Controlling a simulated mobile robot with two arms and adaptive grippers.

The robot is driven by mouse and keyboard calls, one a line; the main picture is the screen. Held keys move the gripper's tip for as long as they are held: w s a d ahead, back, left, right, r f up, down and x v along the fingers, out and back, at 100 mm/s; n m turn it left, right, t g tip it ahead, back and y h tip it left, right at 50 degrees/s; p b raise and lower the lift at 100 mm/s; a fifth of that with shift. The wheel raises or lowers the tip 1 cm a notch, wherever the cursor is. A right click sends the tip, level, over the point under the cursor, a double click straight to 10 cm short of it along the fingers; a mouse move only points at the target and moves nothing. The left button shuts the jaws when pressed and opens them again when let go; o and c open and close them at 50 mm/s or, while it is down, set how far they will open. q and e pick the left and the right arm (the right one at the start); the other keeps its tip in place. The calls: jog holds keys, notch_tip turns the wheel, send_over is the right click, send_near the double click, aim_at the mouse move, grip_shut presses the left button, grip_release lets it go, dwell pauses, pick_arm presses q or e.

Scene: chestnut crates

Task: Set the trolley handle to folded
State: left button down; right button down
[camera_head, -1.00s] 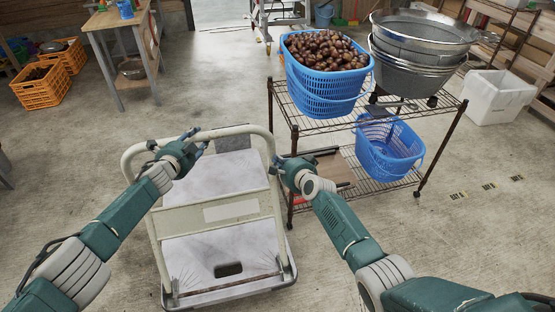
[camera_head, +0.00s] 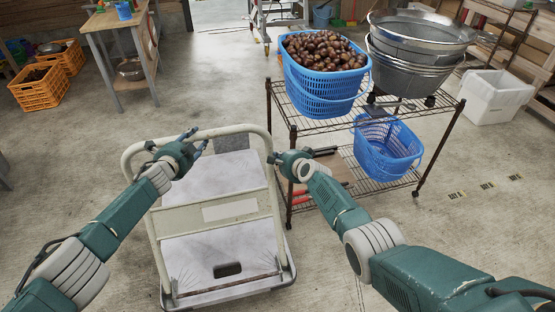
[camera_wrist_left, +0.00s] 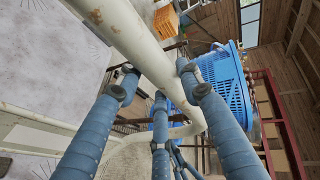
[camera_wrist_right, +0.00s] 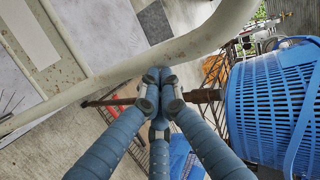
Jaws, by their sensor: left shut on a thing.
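The trolley has a cream tubular handle (camera_head: 138,152) standing up from the near end of its grey platform (camera_head: 215,180). The handle's crossbar and a pale label show in front of the platform. My left gripper (camera_head: 196,142) is shut on the upper left part of the handle; the left wrist view shows its fingers (camera_wrist_left: 160,85) around the cream tube (camera_wrist_left: 135,40). My right gripper (camera_head: 278,158) is at the handle's upper right side. In the right wrist view its fingers (camera_wrist_right: 160,85) are drawn together, with the tips right by the tube (camera_wrist_right: 190,45); contact is unclear.
A wire shelf (camera_head: 330,124) stands close on the right, with a blue basket of chestnuts (camera_head: 325,85), metal bowls (camera_head: 415,55) and an empty blue basket (camera_head: 388,155). A white bin (camera_head: 495,98) stands farther right. Floor left of the trolley is clear.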

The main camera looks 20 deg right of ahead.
pick_arm(q)
jog(key=shift+d, duration=0.75)
jog(key=c, duration=1.1)
grip_release()
